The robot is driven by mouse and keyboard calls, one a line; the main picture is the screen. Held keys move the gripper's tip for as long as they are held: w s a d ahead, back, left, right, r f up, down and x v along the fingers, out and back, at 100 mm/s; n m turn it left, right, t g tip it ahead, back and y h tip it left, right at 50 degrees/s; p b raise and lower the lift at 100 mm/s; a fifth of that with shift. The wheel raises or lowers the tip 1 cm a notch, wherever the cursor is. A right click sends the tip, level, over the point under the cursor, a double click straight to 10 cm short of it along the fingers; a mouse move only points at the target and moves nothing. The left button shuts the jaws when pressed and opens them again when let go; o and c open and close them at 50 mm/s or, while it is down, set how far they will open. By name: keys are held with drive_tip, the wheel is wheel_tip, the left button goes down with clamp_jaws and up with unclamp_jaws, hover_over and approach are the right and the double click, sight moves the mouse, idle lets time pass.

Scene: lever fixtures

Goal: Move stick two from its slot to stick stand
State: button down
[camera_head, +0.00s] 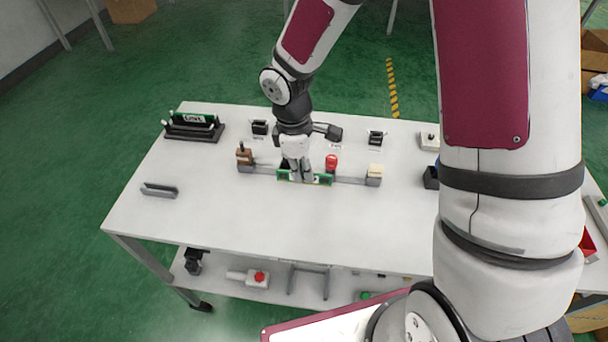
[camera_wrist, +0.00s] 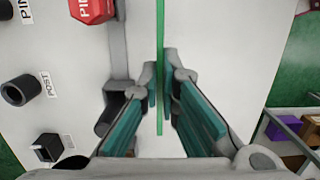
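A thin green stick (camera_head: 323,179) lies across my gripper near the middle of the table, in front of a low grey rail. In the wrist view the stick (camera_wrist: 160,30) shows edge-on as a narrow green strip running between the fingertips. My gripper (camera_head: 302,176) points down from above. Its fingertips (camera_wrist: 160,85) are close together on both sides of the stick and look shut on it. The head view does not show clearly whether the stick is raised or seated. A black stand (camera_head: 193,133) with a green labelled board sits at the table's far left corner.
The grey rail (camera_head: 345,180) carries a brown fixture (camera_head: 244,155), a red piece (camera_head: 331,162) and a cream block (camera_head: 375,170). Small black holders (camera_head: 260,128) stand behind it. An empty grey bracket (camera_head: 160,191) lies at the left. The table's front is clear.

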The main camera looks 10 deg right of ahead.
drive_tip(key=shift+w+d+f, duration=0.1)
drive_tip(key=shift+w+d, duration=0.1)
drive_tip(key=shift+w, duration=0.5)
drive_tip(key=shift+f, duration=1.7)
drive_tip(key=shift+f, duration=0.15)
drive_tip(key=c, duration=1.8)
unclamp_jaws()
